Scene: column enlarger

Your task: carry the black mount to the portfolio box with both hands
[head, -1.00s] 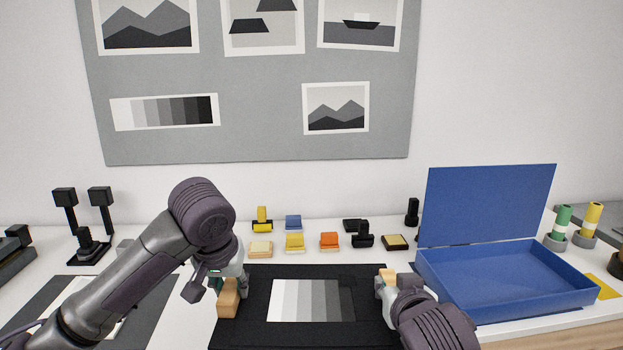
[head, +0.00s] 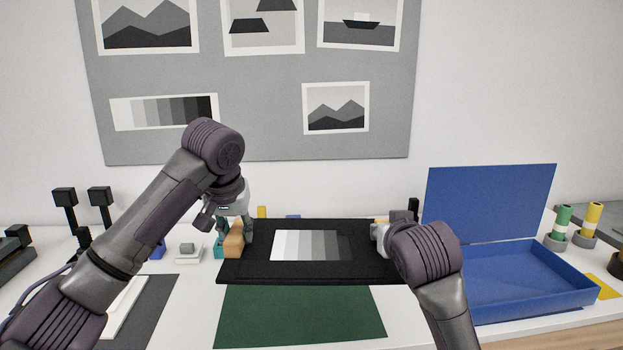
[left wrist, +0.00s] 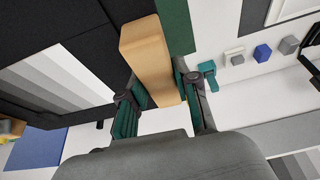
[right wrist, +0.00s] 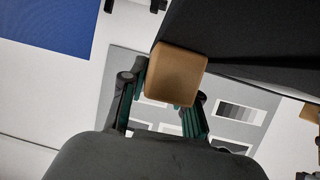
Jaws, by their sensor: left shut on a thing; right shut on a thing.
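The black mount (head: 300,274), a flat board with a grey step print (head: 310,245) on it, is held level above the table in the head view. It has a wooden block at each side. My left gripper (head: 235,233) is shut on the left block (left wrist: 146,50). My right gripper (right wrist: 163,97) is shut on the right block (right wrist: 178,74); its fingers are partly hidden in the head view. The mount also shows in the left wrist view (left wrist: 60,22) and right wrist view (right wrist: 250,40). The blue portfolio box (head: 530,301) stands open at right, its lid (head: 488,205) raised behind.
A green mat (head: 300,318) lies bare below the mount. Green and yellow rolls (head: 560,222) stand right of the box. A yellow sheet (head: 603,287) lies by its right edge. My right arm is between the mount and the box. Small items behind the mount are mostly hidden.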

